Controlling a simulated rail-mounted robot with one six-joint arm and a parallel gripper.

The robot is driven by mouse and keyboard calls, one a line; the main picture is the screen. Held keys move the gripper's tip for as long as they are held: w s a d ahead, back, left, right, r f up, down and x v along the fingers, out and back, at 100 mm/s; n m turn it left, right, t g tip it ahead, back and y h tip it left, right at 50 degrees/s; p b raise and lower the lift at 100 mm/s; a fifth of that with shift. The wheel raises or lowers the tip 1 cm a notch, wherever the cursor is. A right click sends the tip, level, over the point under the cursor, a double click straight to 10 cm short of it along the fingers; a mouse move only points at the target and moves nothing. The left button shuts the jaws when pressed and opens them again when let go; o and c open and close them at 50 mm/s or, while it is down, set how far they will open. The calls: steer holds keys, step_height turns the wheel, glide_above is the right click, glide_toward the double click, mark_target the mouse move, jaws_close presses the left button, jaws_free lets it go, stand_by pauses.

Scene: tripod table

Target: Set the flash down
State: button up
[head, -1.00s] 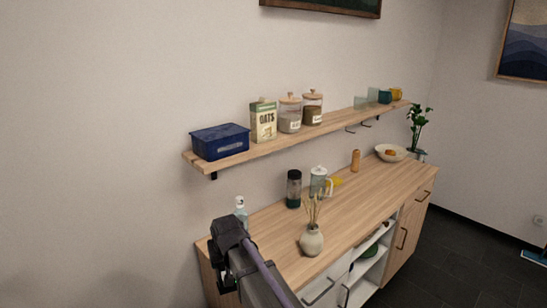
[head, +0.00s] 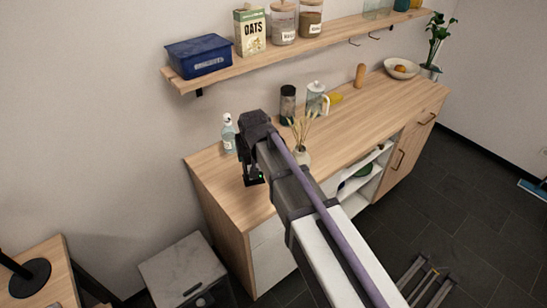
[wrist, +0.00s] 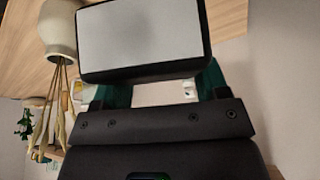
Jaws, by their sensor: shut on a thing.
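The flash (wrist: 145,38), a black block with a pale grey front panel, fills the upper middle of the wrist view. My gripper (wrist: 163,88) is shut on it, with a teal finger at each side. In the head view my gripper (head: 253,176) hangs over the near left end of the wooden sideboard (head: 215,172). The flash is too dark and small there to make out, and I cannot tell whether it touches the top.
A clear bottle (head: 228,135) stands left of my gripper, by the wall. A vase with dried stems (head: 302,155) is to the right, partly behind my arm. A dark jar (head: 287,103) and a glass pitcher (head: 316,99) stand farther back. A shelf (head: 225,70) runs above.

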step_height(320, 180, down, 8)
steer(key=b, duration=0.6)
steer(key=shift+f, duration=0.25)
steer(key=shift+r, duration=0.3)
steer(key=shift+w+f, duration=0.1)
steer(key=shift+f, duration=0.1)
steer(key=o, duration=1.4)
steer(key=shift+r, duration=0.15)
steer(key=p+v, duration=1.1)
steer(key=v, duration=0.1)
steer(key=shift+d+r+p, duration=0.1)
steer(key=shift+r+p, duration=0.15)
steer(key=shift+p, duration=0.05)
steer(key=shift+f, duration=0.15)
